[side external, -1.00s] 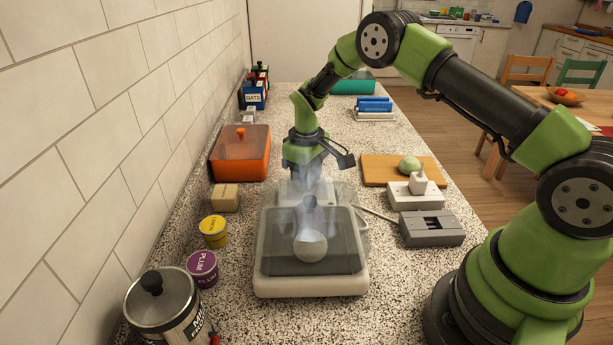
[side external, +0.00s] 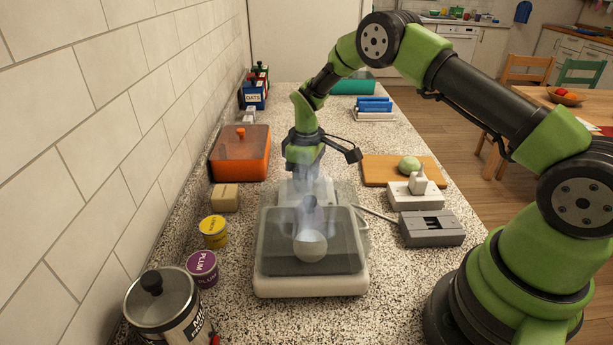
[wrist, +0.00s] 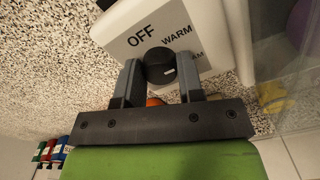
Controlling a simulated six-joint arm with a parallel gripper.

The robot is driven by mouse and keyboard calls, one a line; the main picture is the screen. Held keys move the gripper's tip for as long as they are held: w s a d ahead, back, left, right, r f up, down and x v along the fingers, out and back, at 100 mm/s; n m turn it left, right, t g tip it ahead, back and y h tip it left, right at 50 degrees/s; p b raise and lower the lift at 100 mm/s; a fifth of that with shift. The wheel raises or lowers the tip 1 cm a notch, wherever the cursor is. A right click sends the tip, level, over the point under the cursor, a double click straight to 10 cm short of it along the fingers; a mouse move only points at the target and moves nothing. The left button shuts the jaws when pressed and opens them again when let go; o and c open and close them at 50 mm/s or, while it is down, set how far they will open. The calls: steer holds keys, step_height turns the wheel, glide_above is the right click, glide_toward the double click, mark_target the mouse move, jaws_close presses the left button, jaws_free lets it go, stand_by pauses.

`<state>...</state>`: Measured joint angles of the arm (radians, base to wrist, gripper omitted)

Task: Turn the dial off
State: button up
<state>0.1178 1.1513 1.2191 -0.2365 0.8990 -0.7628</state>
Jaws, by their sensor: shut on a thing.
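A black round dial (wrist: 157,60) sits on a white panel (wrist: 122,45) marked OFF, WARM and a partly hidden word ending in AM. A short white mark shows on the dial's lower right side. My gripper (wrist: 160,68) is shut on the dial, one finger on each side. In the side view my gripper (side external: 304,182) points down at the far end of a white appliance (side external: 310,287). The appliance has a clear cover and a pale round bowl (side external: 310,246) inside, with bluish-white vapour rising. The dial is hidden in this view.
A cutting board (side external: 385,172) and a grey block (side external: 432,229) lie on the right.

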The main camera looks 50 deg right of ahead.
steer(key=o, duration=0.9)
steer(key=shift+r, duration=0.1)
step_height(320, 180, up, 9)
steer(key=shift+r, duration=0.4)
